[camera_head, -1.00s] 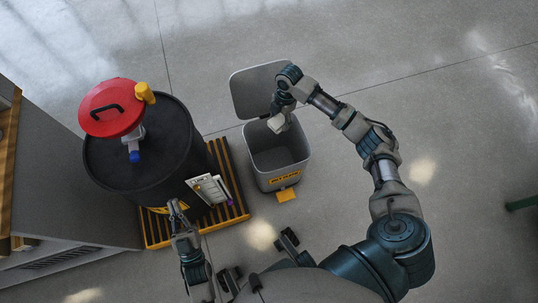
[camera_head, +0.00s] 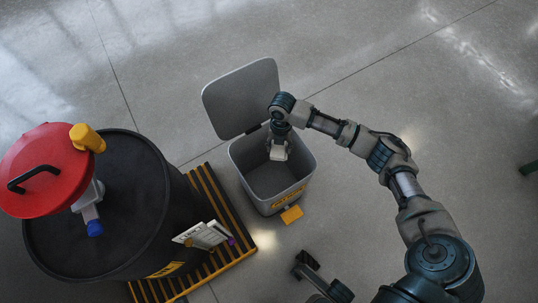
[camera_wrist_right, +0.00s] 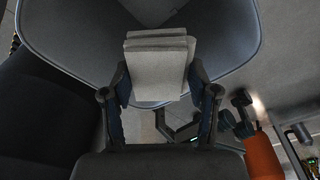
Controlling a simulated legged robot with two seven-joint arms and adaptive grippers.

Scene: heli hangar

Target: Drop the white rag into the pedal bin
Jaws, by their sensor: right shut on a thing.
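The white rag (camera_wrist_right: 158,68), a folded pale stack, is between the fingers of my right gripper (camera_wrist_right: 160,95) in the right wrist view. In the head view the rag (camera_head: 278,153) hangs below my right gripper (camera_head: 279,139), over the opening of the grey pedal bin (camera_head: 289,202). The bin's lid (camera_head: 241,98) stands open at the back, and a yellow pedal (camera_head: 291,215) is at its front. The bin's rim also shows in the right wrist view (camera_wrist_right: 240,67). The bin floor that I can see is empty. My left gripper is not in view.

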